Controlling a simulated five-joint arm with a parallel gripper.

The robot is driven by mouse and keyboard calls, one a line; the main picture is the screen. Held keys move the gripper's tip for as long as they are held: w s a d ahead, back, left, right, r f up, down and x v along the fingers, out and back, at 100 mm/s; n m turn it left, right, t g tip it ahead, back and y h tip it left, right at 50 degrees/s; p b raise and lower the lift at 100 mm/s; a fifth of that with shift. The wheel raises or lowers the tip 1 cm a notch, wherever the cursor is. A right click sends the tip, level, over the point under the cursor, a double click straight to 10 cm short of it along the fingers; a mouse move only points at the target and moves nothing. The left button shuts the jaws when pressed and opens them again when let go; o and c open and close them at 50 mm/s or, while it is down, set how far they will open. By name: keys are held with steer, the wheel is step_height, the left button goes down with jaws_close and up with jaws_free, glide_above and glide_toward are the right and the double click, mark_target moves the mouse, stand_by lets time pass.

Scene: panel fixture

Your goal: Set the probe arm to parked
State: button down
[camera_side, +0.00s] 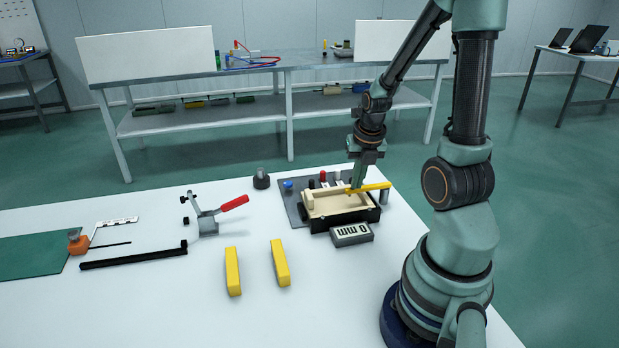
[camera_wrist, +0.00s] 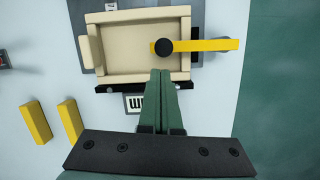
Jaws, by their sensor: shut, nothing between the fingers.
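The probe arm is a yellow bar (camera_side: 372,188) lying across the right part of a cream tray (camera_side: 325,214). Its right end is at a grey post (camera_side: 384,197) beside the tray. In the wrist view the bar (camera_wrist: 210,45) runs level, with a round black knob (camera_wrist: 165,46) at its left end over the tray floor. My gripper (camera_side: 356,186) is shut and empty, pointing down at the bar's left end. In the wrist view its fingertips (camera_wrist: 168,72) are just below the knob, over the tray's lower wall. I cannot tell whether they touch the bar.
A grey meter (camera_side: 352,235) stands in front of the tray. Red, blue and black knobs sit on the panel (camera_side: 290,205) behind it. Two yellow blocks (camera_side: 233,271) and a red-handled clamp (camera_side: 208,220) are to the left.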

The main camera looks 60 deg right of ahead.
steer(key=shift+w+d, duration=0.25)
steer(key=shift+d, duration=0.1)
stand_by(0.3)
steer(key=shift+w+d+m, duration=0.15)
steer(key=shift+w+m, duration=0.1)
steer(key=shift+m, duration=0.05)
